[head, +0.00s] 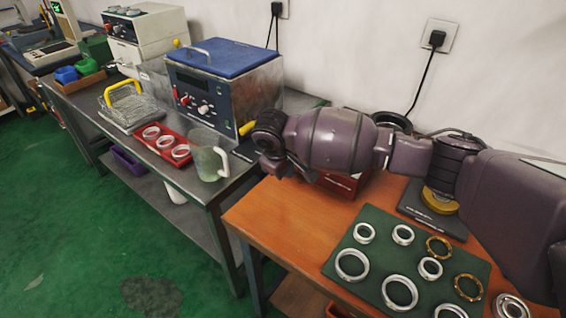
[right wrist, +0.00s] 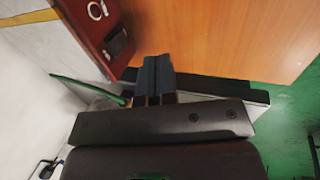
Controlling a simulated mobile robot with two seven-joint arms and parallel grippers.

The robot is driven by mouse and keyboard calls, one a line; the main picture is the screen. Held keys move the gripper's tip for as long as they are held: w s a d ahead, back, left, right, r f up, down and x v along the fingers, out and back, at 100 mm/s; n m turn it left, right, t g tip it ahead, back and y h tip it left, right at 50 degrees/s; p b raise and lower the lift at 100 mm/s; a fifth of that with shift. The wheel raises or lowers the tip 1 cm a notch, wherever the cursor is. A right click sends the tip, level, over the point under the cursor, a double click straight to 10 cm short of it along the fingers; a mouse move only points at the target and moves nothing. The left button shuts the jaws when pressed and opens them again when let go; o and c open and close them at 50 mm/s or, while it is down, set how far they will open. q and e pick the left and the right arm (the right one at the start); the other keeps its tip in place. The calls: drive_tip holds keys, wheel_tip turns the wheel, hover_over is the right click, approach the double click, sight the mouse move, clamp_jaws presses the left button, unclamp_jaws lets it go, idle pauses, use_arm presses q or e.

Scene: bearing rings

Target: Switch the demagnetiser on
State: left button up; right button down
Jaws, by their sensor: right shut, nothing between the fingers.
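A red box (head: 345,184), apparently the demagnetiser, stands on the orange table behind my right arm, which hides much of it. In the right wrist view, the red box (right wrist: 97,22) is at the upper left, with a black square switch-like part (right wrist: 118,42) and a round pale fitting (right wrist: 95,9) on its face. I cannot tell the switch position. My right gripper (head: 274,168) is left of the box, near the table's left edge. Its two dark fingers (right wrist: 157,68) are shut and empty, apart from the box. My left gripper is not in view.
A green mat (head: 375,245) with several rings covers the front of the orange table (head: 280,225). On the grey bench at left stand a jug (head: 208,155), a red tray (head: 148,146) of rings and a blue-topped machine (head: 222,85). A wall is behind.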

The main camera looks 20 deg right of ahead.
drive_tip(key=b+x, duration=0.1)
drive_tip(key=x, duration=0.4)
drive_tip(key=shift+w+d+r+b, duration=0.1)
drive_tip(key=shift+w+d+b, duration=0.25)
drive_tip(key=shift+w+d, duration=0.8)
drive_tip(key=shift+d, duration=0.25)
drive_tip(key=shift+r, duration=0.1)
